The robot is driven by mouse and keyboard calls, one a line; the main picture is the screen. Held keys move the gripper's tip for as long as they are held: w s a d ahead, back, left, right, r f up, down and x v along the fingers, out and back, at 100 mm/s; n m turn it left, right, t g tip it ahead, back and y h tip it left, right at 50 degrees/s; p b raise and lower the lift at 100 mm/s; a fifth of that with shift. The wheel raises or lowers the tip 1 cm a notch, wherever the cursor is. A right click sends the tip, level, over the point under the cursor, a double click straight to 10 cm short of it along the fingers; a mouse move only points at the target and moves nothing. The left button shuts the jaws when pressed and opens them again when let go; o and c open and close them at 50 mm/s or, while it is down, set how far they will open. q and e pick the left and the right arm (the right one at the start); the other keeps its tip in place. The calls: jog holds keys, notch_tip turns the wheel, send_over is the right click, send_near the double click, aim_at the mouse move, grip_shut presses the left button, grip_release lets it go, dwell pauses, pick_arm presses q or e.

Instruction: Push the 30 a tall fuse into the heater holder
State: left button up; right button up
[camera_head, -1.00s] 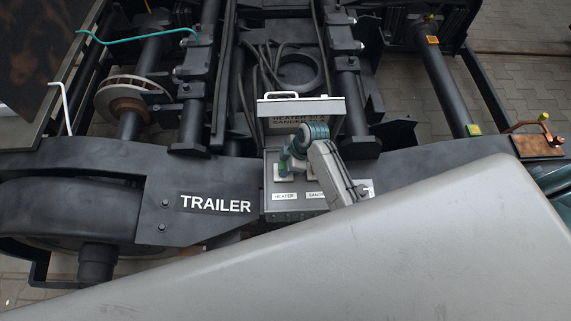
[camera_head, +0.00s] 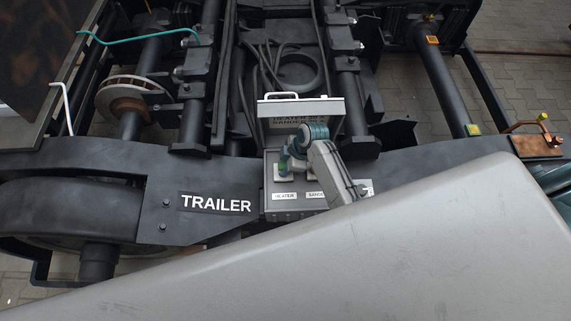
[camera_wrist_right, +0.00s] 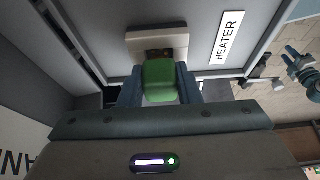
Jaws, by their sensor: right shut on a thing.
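The fuse (camera_wrist_right: 160,80) has a green body and sits between the two fingers of my right gripper (camera_wrist_right: 160,92), which is shut on it. The heater holder (camera_wrist_right: 135,41) is a pale block with a dark slot, beside the HEATER label (camera_wrist_right: 228,38). The fuse's far end is at this slot; how deep it sits I cannot tell. In the head view my right gripper (camera_head: 284,160) is over the left holder of the grey fuse box (camera_head: 270,212), above its HEATER label (camera_head: 284,196). The gripper largely hides fuse and holder there. My left gripper is not in view.
The box's lid (camera_head: 300,108) stands open behind the gripper, with a white handle. The SANDER label (camera_head: 315,195) is right of the heater one. The box walls stand close around the gripper. The dark frame marked TRAILER (camera_head: 216,204) extends left of the box.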

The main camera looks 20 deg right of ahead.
jog(key=shift+f, duration=0.4)
dwell(0.3)
